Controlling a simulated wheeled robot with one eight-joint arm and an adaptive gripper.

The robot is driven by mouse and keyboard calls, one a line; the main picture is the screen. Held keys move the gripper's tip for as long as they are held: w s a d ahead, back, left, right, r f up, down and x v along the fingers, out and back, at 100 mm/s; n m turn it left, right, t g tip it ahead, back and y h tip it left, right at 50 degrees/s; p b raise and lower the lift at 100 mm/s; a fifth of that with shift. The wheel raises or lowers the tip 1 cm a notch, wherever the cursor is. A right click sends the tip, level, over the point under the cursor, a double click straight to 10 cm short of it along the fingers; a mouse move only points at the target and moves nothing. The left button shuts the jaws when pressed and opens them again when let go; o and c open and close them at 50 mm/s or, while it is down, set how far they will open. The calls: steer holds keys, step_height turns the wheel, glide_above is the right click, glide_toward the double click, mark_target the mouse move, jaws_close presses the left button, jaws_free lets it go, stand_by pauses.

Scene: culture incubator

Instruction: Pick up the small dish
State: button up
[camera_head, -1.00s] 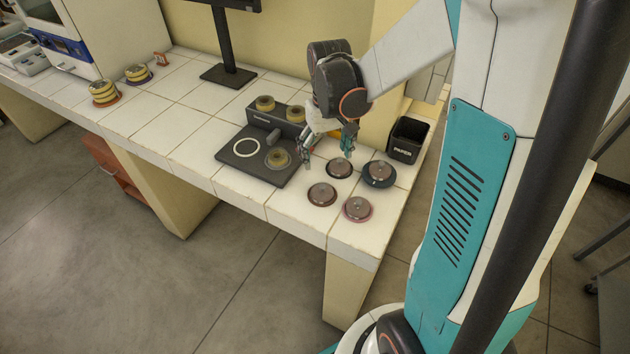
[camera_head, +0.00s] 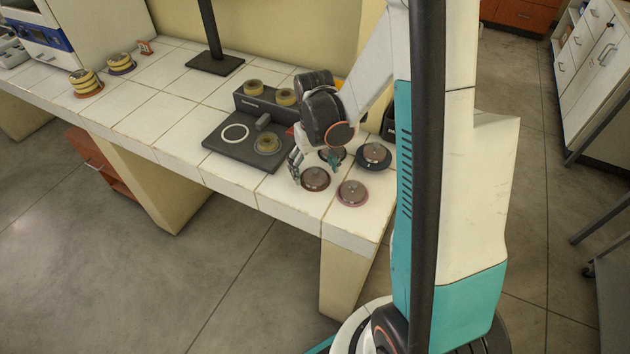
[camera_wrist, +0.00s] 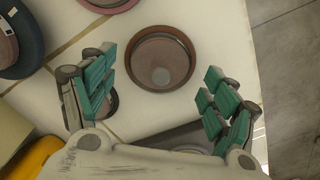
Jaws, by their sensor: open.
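Several small round dishes stand on the white tiled bench. A dish with a reddish-brown rim (camera_head: 315,180) is at the front left of the group; in the wrist view this dish (camera_wrist: 160,62) lies ahead of and between my fingertips. My gripper (camera_head: 314,166) is open and empty, pointing down above it; its teal fingers also show in the wrist view (camera_wrist: 159,72). A pink-rimmed dish (camera_head: 352,194), a dark-blue-rimmed dish (camera_head: 373,156) and a dark-rimmed dish (camera_head: 331,155) stand close by. The dark-rimmed one is partly hidden by my gripper. Which dish the task means cannot be told.
A dark device with a flat plate (camera_head: 222,148) stands left of the dishes, bearing several yellowish rings. A monitor stand (camera_head: 214,62) is behind it. A dark bin, mostly hidden, is at the right. Stacked yellow rings (camera_head: 85,82) stand far left. The bench's front edge is close.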

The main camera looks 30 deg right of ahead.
steer(key=shift+f, duration=0.4)
steer(key=shift+r, duration=0.1)
steer(key=c, duration=1.2)
steer(key=shift+o, duration=0.2)
